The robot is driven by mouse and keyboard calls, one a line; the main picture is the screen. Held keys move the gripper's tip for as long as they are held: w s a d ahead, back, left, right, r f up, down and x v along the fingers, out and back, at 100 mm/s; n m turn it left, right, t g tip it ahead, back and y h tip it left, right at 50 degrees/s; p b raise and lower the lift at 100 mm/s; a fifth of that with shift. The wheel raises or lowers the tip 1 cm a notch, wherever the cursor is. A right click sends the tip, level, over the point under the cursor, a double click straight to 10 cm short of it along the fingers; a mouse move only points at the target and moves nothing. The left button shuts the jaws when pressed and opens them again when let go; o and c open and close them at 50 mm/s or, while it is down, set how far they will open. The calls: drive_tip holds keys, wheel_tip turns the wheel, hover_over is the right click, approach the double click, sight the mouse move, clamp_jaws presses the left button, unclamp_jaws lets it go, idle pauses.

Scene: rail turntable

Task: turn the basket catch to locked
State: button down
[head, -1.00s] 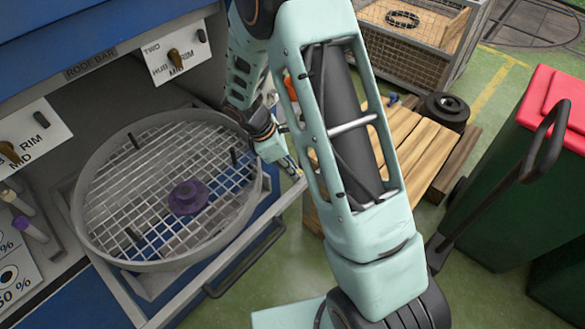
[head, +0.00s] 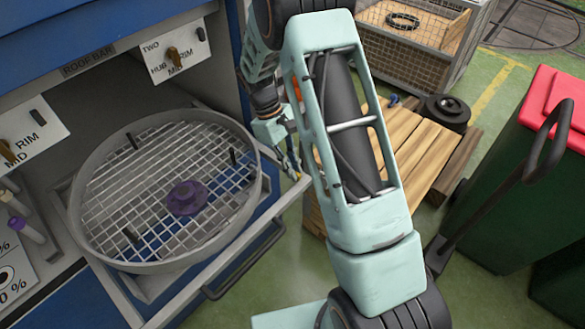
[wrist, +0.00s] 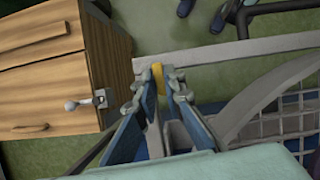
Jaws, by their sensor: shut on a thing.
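The round grey basket (head: 88,240) with a wire mesh floor sits in a pulled-out grey frame (head: 225,262). Its rim and mesh also show at the right of the wrist view (wrist: 262,104). My gripper (head: 293,172) is at the frame's outer right corner, beside the basket. In the wrist view my fingers (wrist: 158,82) are closed around a small yellow piece (wrist: 158,72) at the end of the grey frame bar. It looks like the catch, but the fingers hide most of it. I cannot read its position.
A purple hub (head: 187,198) and dark pegs stand on the mesh. A wooden crate (head: 425,150) stands close to the right of the gripper. A black handle (head: 245,260) runs along the frame's front. A red-lidded green bin (head: 500,205) stands far right.

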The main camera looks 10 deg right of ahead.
drive_tip(key=shift+m, duration=0.6)
drive_tip(key=c, duration=2)
unclamp_jaws()
drive_tip(key=shift+r, duration=0.15)
drive_tip(key=v, duration=1.1)
drive_tip(key=shift+w+r, duration=0.3)
drive_tip(key=shift+r, duration=0.05)
